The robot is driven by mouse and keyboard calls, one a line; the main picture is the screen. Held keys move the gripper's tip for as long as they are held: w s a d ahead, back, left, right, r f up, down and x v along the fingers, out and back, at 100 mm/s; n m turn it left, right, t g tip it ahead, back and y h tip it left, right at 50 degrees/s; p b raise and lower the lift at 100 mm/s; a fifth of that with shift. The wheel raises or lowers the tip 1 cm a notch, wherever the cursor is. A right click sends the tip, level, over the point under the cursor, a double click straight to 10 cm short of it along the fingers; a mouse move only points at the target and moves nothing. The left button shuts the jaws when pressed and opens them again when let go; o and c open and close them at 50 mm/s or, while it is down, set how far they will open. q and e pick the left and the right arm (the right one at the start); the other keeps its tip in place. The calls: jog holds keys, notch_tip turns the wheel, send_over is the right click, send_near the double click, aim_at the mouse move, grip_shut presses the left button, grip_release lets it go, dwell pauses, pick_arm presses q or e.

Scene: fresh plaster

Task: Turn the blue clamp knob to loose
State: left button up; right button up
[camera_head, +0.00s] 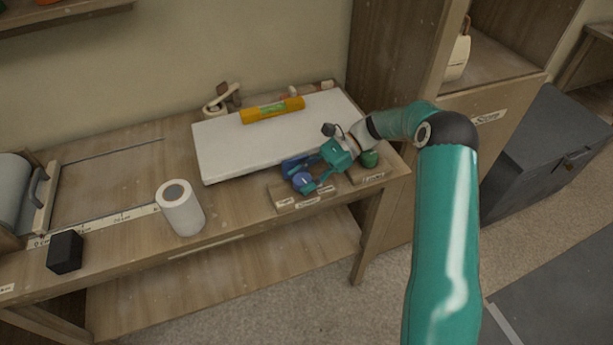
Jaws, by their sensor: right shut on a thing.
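The blue clamp knob (302,181) sits near the front right of the workbench, at the front edge of the white board (218,152). A darker blue clamp body (290,166) shows just behind it. My right gripper (314,184) reaches in from the right, tilted down, and is shut on the blue knob. Its fingers hide part of the knob. Small labels lie in front of the knob, too small to read surely. My left gripper is not in view.
A green knob (370,158) stands close to the right of my gripper. A yellow-orange cylinder (272,110) lies on the board. A white cylinder (181,208) and a black block (65,252) stand on the left. A wooden cabinet (398,60) rises at the right.

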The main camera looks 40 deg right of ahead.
jog(key=shift+s+a+f, duration=0.1)
jog(key=shift+s+a, duration=0.05)
jog(key=shift+a, duration=0.1)
jog(key=o, duration=0.9)
